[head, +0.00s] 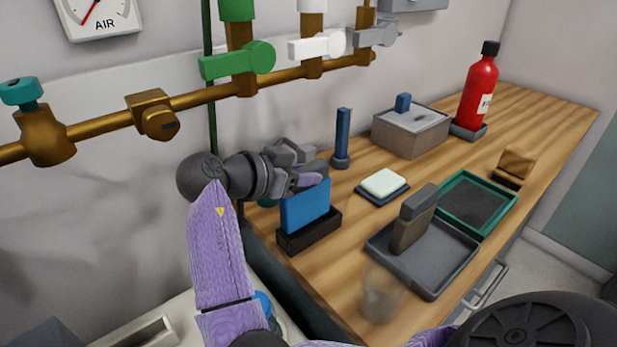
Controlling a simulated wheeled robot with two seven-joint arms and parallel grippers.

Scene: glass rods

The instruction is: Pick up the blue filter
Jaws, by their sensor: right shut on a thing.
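The blue filter (306,207) is a flat blue slab. It stands upright in a black slotted holder (310,238) near the left edge of the wooden bench. My right gripper (312,176) is at the filter's top edge, shut on it. The filter's lower edge is hidden in or behind the holder, so I cannot tell whether it is clear of the slot. My left gripper is not in view.
Behind the filter is a dark blue post (342,140). To its right are a pale block on a dark pad (384,182), a grey tray (425,265) with an upright block, and a green-rimmed tray (478,200). Brass pipes (200,97) run along the wall. A clear glass (380,292) stands in front.

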